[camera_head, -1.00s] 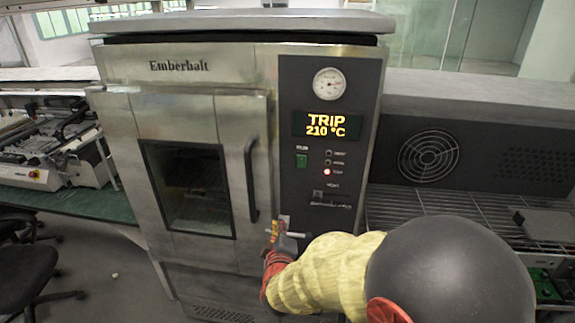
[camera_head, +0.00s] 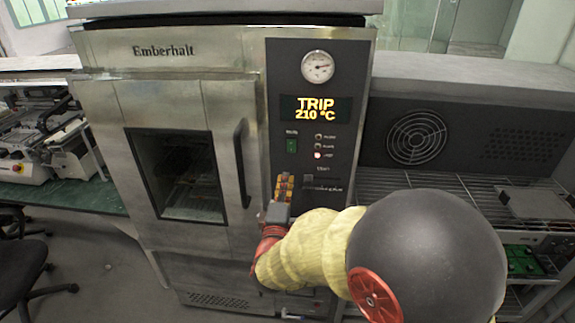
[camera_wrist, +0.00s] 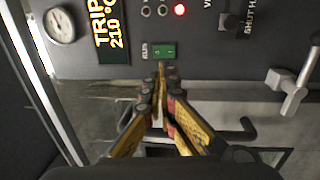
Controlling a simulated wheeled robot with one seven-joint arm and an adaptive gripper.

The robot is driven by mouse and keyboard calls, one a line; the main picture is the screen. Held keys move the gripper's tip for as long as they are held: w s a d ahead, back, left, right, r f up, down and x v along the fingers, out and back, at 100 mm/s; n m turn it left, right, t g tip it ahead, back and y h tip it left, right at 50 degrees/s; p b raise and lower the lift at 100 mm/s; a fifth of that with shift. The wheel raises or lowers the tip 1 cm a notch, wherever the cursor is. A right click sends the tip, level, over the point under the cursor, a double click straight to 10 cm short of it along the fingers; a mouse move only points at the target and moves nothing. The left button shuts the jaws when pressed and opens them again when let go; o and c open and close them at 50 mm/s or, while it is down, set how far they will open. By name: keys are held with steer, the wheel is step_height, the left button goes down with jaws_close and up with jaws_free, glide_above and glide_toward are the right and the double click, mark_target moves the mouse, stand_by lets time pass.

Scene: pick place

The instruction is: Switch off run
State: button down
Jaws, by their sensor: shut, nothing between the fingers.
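The green RUN rocker switch (camera_head: 291,146) sits on the dark control panel (camera_head: 344,120) of the Emberhalt oven, below the display (camera_head: 315,108) reading TRIP 210 °C. In the wrist view the switch (camera_wrist: 164,51) is just beyond my fingertips. My gripper (camera_head: 284,178) is shut and empty, with its orange fingers pointing up below the switch. It also shows in the wrist view (camera_wrist: 162,68), where the fingertips look very close to the switch's edge; contact cannot be told. Which side of the rocker is pressed cannot be told.
A red lamp (camera_head: 317,155) glows right of the switch. A vent lever (camera_head: 308,181) lies below it. The door handle (camera_head: 242,163) stands out at left. A metal latch handle (camera_wrist: 291,88) shows at right in the wrist view. A wire rack (camera_head: 460,183) is at right.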

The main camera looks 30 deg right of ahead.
mark_target(291, 144)
steer(key=b+x, duration=0.1)
steer(key=x, duration=1.2)
steer(key=shift+w+d, duration=0.1)
steer(key=shift+w+d+r, duration=0.2)
steer(key=shift+w+r, duration=0.1)
steer(key=shift+r, duration=0.05)
steer(key=shift+f, duration=0.1)
